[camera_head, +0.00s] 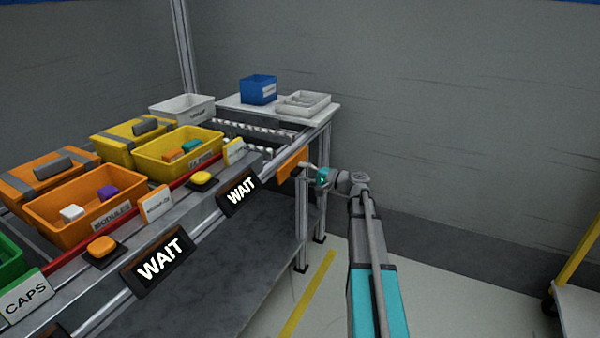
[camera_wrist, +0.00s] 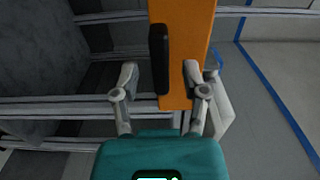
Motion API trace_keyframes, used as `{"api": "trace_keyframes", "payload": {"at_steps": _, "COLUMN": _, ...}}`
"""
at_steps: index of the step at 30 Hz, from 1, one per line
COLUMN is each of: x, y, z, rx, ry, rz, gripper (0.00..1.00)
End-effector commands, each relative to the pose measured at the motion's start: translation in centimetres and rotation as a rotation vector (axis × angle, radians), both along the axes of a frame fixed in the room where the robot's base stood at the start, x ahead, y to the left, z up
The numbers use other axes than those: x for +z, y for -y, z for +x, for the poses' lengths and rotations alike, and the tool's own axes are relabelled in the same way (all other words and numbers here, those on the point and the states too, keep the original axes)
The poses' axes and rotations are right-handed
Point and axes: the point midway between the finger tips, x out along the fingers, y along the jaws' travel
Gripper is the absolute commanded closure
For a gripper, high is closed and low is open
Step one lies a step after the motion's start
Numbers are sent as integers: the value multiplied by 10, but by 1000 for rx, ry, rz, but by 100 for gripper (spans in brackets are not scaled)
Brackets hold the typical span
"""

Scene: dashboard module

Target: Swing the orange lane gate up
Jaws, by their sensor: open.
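The orange lane gate (camera_head: 291,164) hangs at the far end of the rack's front rail in the head view. In the wrist view the orange gate panel (camera_wrist: 186,40) fills the upper middle, with a black bar handle (camera_wrist: 159,60) on its face. My gripper (camera_wrist: 160,75) is open, with one finger on each side of the lower part of the handle. The right finger overlaps the orange panel in the picture. I cannot tell whether either finger touches the handle. In the head view my gripper (camera_head: 309,171) is beside the gate, partly hidden by my wrist.
Orange (camera_head: 72,218) and yellow (camera_head: 158,152) bins stand on the rack, behind WAIT signs (camera_head: 162,260) and buttons (camera_head: 202,178). A white table (camera_head: 325,110) with a blue bin (camera_head: 258,90) and a white tray (camera_head: 303,104) stands beyond. Open floor lies to the right.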

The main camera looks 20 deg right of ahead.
Motion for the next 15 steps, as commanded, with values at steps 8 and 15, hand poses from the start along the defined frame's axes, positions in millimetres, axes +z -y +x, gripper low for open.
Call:
{"api": "trace_keyframes", "payload": {"at_steps": 8, "x": 0, "y": -8, "z": 10, "rx": 0, "ry": 0, "rz": 0, "gripper": 43}}
{"api": "trace_keyframes", "payload": {"at_steps": 15, "x": 0, "y": -8, "z": 10, "rx": 0, "ry": 0, "rz": 0, "gripper": 43}}
